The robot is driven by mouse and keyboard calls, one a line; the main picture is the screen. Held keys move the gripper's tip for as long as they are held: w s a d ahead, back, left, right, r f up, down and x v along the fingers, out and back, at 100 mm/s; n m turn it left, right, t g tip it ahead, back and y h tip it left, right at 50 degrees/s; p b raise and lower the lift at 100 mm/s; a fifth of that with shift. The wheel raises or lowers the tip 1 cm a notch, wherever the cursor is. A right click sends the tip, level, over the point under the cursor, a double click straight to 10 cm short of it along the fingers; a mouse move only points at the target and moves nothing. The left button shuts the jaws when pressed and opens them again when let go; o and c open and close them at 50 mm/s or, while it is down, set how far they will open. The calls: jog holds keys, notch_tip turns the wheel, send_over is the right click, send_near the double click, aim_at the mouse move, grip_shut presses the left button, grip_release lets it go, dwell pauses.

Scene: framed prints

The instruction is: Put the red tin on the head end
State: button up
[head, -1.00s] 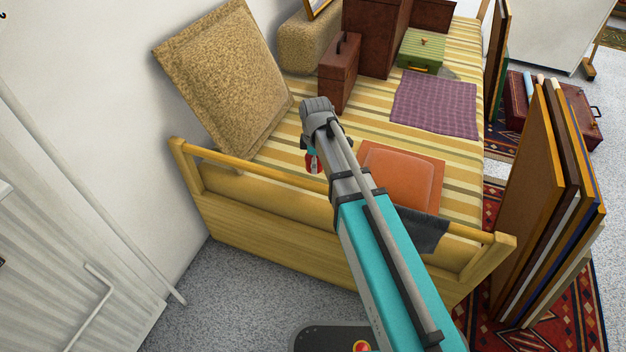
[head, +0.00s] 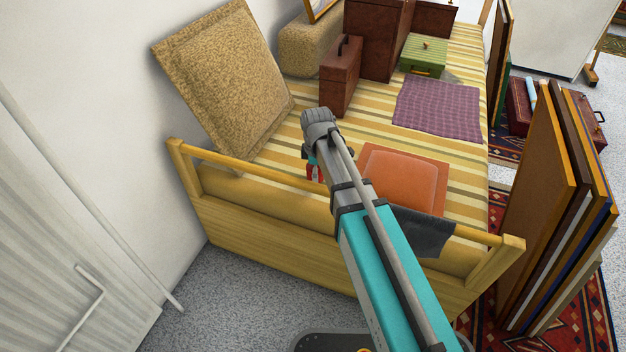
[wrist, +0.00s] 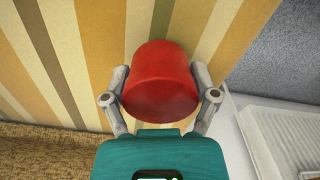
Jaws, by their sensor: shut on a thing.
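The red tin (wrist: 160,85) is between the two fingers of my gripper (wrist: 160,97) in the wrist view. My gripper is shut on it, one finger on each side. In the head view the tin (head: 312,172) shows as a small red patch, mostly hidden by my arm and gripper (head: 314,160). It is near the inner side of the wooden end rail, over the striped bed (head: 270,155). I cannot tell whether it touches the bed. No label marks which end of the bed is the head end.
A tan cushion (head: 225,80) leans on the wall at left. Framed boards (head: 545,190) stand at right. Bare stripes show between them.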

jog(key=shift+f+b, duration=0.85)
jog(key=shift+f, duration=0.35)
jog(key=shift+f, duration=0.15)
jog(key=o, duration=1.1)
jog(key=shift+r, duration=0.25)
notch_tip(320, 180, up, 12)
jog(key=p, duration=1.2)
